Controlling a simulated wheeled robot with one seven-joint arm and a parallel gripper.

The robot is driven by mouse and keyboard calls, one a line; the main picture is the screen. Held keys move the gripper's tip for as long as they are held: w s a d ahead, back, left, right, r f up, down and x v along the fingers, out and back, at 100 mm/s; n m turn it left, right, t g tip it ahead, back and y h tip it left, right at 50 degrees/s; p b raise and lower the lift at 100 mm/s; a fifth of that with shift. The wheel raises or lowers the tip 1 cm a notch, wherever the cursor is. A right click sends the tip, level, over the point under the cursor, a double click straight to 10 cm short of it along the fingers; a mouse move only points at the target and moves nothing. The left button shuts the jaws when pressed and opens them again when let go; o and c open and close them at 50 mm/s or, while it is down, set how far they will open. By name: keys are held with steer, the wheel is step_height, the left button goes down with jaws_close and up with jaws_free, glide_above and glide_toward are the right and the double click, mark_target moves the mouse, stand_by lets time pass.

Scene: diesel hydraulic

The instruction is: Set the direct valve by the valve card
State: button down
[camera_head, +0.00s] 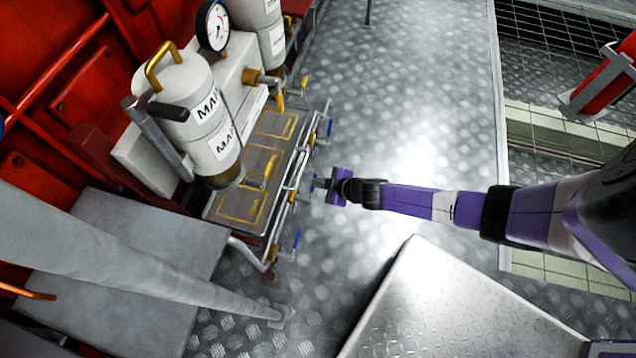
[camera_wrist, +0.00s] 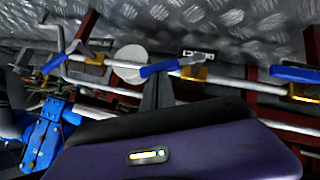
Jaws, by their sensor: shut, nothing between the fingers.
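In the wrist view, a blue lever handle (camera_wrist: 160,67) sits on a pale pipe with a brass valve body (camera_wrist: 194,73). A small dark label (camera_wrist: 198,54) with white lettering, which seems to read DIRECT upside down, is just behind it. My gripper (camera_wrist: 157,92) is shut, with its fingertips close to this blue handle; I cannot tell whether they touch. In the head view, my gripper (camera_head: 318,184) is at the right edge of the pipe rack, low beside the blue levers. I cannot make out a valve card.
Other blue levers are to the right (camera_wrist: 295,73) and left (camera_wrist: 52,63) in the wrist view. In the head view, levers (camera_head: 329,128) and (camera_head: 297,238) flank my gripper. White cylinders (camera_head: 195,115) and a gauge (camera_head: 214,26) stand left. Open metal floor (camera_head: 410,110) lies right.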

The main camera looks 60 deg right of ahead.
steer(key=shift+w+d+f+m+g+y+b, duration=0.2)
steer(key=shift+d+f+m+g+y+b, duration=0.3)
steer(key=shift+y+b, duration=0.6)
steer(key=shift+w+d+f+m+g+y+b, duration=0.2)
steer(key=shift+d+f+m+y+b, duration=0.45)
steer(key=shift+b, duration=0.7)
steer(key=shift+a, duration=0.2)
